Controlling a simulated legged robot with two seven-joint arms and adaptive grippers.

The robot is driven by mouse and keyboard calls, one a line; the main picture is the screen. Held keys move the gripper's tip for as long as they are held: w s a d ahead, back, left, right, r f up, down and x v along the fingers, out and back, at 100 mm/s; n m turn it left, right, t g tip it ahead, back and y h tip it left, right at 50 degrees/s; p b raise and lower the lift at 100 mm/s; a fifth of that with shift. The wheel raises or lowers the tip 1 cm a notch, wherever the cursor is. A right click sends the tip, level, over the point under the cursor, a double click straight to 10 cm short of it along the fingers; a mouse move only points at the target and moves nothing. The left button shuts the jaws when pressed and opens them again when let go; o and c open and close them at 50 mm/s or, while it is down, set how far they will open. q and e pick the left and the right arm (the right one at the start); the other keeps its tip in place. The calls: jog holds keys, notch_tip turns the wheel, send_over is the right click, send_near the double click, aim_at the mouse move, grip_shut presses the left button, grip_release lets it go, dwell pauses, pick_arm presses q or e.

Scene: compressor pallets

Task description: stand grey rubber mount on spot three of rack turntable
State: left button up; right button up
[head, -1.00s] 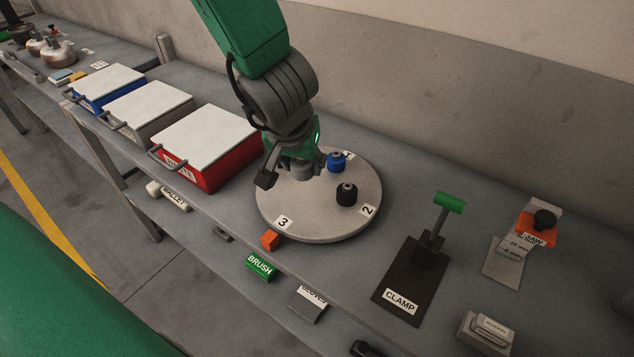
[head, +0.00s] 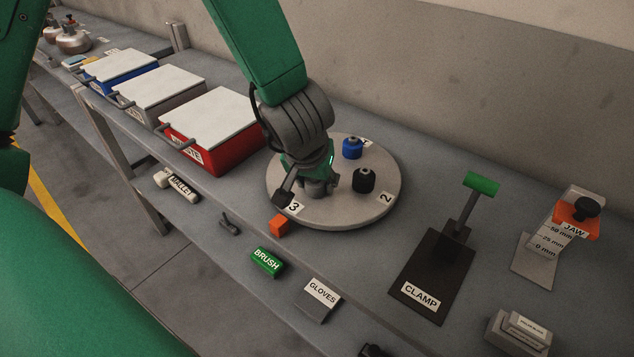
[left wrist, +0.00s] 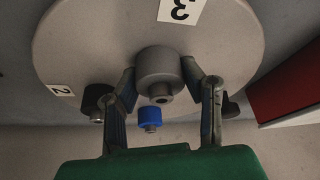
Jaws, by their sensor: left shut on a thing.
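The rack turntable (head: 375,205) is a round light-grey disc with number labels near its rim. My left gripper (head: 312,190) is low over its near-left part, just behind the label 3 (head: 293,208). It is shut on the grey rubber mount (left wrist: 158,66), a short cylinder between the two fingers in the left wrist view, with the label 3 (left wrist: 181,8) just beyond it. In the head view the gripper mostly hides the mount. I cannot tell whether the mount touches the disc. My right gripper is not in view.
A blue mount (head: 352,149) and a black mount (head: 364,181) stand on the turntable, right of my gripper. A red lidded bin (head: 228,157) is close on the left. An orange block (head: 279,225) lies before the disc. A clamp (head: 436,265) stands to the right.

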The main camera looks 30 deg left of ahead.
pick_arm(q)
jog(key=shift+s+a+f, duration=0.1)
jog(key=shift+a, duration=0.25)
jog(key=o, duration=1)
jog(key=shift+a+f, duration=0.1)
jog(key=shift+a, duration=0.15)
jog(key=shift+o, duration=0.8)
jog(key=shift+a, duration=0.2)
jog(key=shift+d, duration=0.7)
jog(key=shift+d+r, duration=0.1)
jog(key=shift+r, duration=0.45)
jog(key=p+v, duration=0.6)
jog(key=v, duration=0.5)
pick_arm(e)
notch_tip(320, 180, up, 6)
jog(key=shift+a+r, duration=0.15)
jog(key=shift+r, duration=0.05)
pick_arm(q)
jog(key=shift+s+a+r, duration=0.1)
jog(key=shift+s+a, duration=0.05)
jog(key=shift+a, duration=0.1)
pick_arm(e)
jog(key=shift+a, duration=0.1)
